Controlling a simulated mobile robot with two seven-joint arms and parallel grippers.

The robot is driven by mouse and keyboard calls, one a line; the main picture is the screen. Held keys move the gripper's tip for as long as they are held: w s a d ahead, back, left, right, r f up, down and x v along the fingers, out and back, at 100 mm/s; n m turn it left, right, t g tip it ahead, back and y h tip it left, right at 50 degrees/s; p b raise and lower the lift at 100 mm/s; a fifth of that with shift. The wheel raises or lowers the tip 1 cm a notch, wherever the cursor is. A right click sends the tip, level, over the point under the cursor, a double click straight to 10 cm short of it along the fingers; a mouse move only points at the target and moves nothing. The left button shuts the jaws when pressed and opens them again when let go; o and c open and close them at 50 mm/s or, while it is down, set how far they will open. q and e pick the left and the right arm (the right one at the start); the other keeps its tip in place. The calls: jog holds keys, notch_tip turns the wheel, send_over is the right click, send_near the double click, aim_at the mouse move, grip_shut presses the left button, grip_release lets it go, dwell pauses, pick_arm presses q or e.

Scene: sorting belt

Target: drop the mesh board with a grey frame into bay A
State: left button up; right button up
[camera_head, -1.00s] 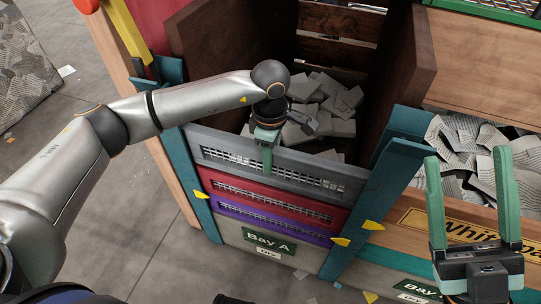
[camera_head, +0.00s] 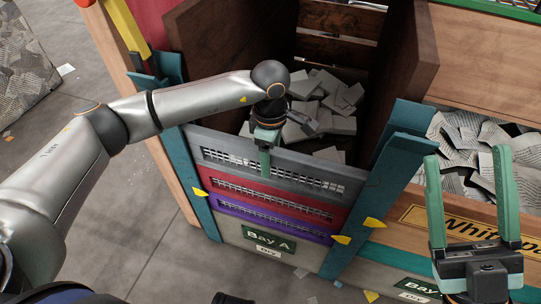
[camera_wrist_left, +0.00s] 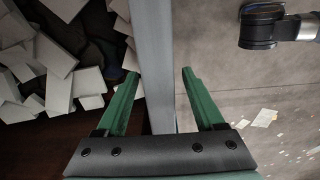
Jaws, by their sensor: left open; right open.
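The mesh board with a grey frame (camera_head: 290,176) stands upright at the front of bay A (camera_head: 262,232), between teal posts. It sits on top of a red-framed (camera_head: 268,198) and a purple-framed mesh board (camera_head: 270,220). My left gripper (camera_head: 266,158) is open at the grey board's top edge. In the left wrist view, the grey board's edge (camera_wrist_left: 152,50) runs between the two green fingers (camera_wrist_left: 160,73), with a gap on each side. The head view shows only one left finger clearly, in front of the board. My right gripper (camera_head: 468,155) is open and empty at the right.
Pale grey blocks (camera_head: 325,95) lie inside bay A behind the boards, between tall brown side walls (camera_head: 402,75). Crumpled printed paper (camera_head: 470,150) fills the neighbouring bay at right. The floor (camera_head: 140,230) at left is mostly clear.

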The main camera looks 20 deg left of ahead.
pick_arm(q)
jog(key=shift+f, duration=0.1)
notch_tip(320, 180, up, 6)
jog(key=shift+r+p, duration=0.1)
jog(key=shift+p, duration=0.75)
notch_tip(320, 180, up, 6)
jog(key=shift+r+p, duration=0.1)
jog(key=shift+p, duration=0.5)
jog(key=shift+r, duration=0.15)
pick_arm(e)
jog(key=w+f+m+h, duration=0.4)
jog(key=h, duration=0.1)
jog(key=shift+w+d+h, duration=0.25)
jog(key=shift+d+h, duration=0.15)
jog(key=shift+f, duration=0.1)
